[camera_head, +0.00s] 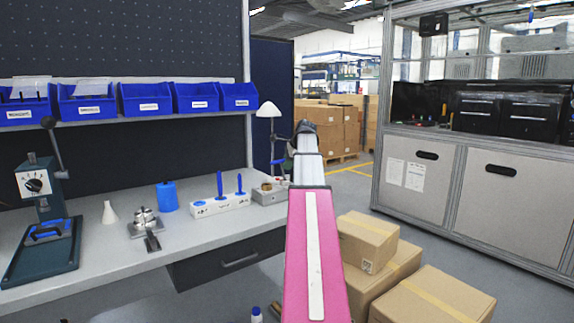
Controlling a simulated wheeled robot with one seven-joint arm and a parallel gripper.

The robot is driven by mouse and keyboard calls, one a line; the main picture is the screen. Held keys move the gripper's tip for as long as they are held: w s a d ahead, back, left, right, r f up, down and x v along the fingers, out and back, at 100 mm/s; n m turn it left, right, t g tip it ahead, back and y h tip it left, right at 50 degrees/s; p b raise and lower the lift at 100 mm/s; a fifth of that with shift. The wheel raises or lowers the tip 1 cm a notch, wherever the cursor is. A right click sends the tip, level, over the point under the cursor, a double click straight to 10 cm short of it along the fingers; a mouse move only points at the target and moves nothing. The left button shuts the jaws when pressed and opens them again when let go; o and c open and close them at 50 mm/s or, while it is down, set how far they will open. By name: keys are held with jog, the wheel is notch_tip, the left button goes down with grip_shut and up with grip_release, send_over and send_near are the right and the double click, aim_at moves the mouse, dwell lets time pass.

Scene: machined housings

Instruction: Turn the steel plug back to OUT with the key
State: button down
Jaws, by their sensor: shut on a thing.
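A small grey metal housing (272,197) sits at the bench's right end, with a brass-coloured round part on top. The steel plug and its OUT mark are too small to tell. My arm reaches forward over the right end of the bench. My gripper (287,158) is small and dark, partly hidden by my wrist, above and right of the housing. A small blue piece, seemingly the key's handle (277,162), shows at its jaws, which are shut on it. The key's lower end and any contact with the plug cannot be made out.
A white labelled block (220,206) with two upright blue handles stands left of the housing. Further left are a blue cylinder (167,196), steel fixture (144,222), white cone (109,213) and green press (45,240). A lamp (268,110) stands behind; boxes (430,297) lie right.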

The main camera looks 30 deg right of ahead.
jog(key=c, duration=1)
grip_release()
jog(key=shift+a, duration=0.1)
jog(key=v, duration=1)
jog(key=shift+s+r, duration=0.1)
jog(key=shift+r, duration=0.3)
jog(key=shift+s+d, duration=0.1)
jog(key=shift+d, duration=0.15)
